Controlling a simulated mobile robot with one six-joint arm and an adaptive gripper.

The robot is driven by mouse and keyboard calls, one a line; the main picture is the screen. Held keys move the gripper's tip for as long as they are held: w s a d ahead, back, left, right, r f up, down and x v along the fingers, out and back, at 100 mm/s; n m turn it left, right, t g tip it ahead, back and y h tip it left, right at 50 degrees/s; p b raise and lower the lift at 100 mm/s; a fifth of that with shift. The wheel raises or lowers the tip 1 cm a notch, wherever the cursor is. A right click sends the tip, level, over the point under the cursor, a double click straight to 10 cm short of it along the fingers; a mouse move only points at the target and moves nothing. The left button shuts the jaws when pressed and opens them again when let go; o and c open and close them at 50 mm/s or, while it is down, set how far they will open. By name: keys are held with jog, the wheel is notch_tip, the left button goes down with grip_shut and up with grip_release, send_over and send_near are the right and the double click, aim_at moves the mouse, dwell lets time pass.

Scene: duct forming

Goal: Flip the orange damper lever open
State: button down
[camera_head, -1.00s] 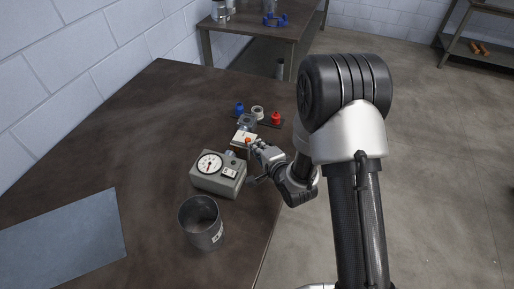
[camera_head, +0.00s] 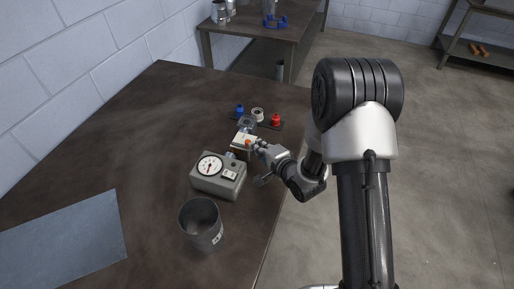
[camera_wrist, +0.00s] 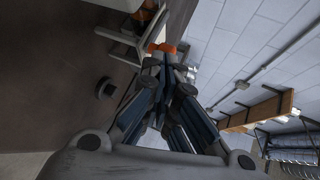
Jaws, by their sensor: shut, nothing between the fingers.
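The orange damper lever (camera_head: 248,142) is a small orange piece on the front of a whitish box (camera_head: 240,138) near the table's right edge. In the wrist view the orange lever (camera_wrist: 163,48) lies just beyond my fingertips. My gripper (camera_head: 259,146) is shut and empty, right beside the lever on its right side. In the wrist view my gripper (camera_wrist: 165,62) has its fingers together, pointing at the lever. I cannot tell whether the fingertips touch it, and they hide part of it.
A grey gauge box (camera_head: 218,176) stands in front of the lever. A metal can (camera_head: 202,224) is nearer. A dark strip with a blue knob (camera_head: 239,109) and a red knob (camera_head: 276,119) lies behind. A metal sheet (camera_head: 62,243) lies left; the table's middle left is clear.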

jog(key=shift+w+d+n+y, duration=0.15)
jog(key=shift+w+n+y, duration=0.1)
jog(key=shift+n+y, duration=0.05)
jog(key=w+a+n+g+y+p, duration=0.1)
jog(key=w+n+g+y+p, duration=0.2)
jog(key=w+p, duration=0.3)
jog(key=w+n+g, duration=0.1)
jog(key=w, duration=0.2)
jog(key=shift+w+y, duration=0.3)
jog(key=shift+y, duration=0.1)
dwell(0.4)
dwell(1.2)
jog(key=shift+s+a+p, duration=0.4)
jog(key=shift+s+p, duration=0.2)
jog(key=shift+s, duration=0.05)
jog(key=shift+s+a, duration=0.1)
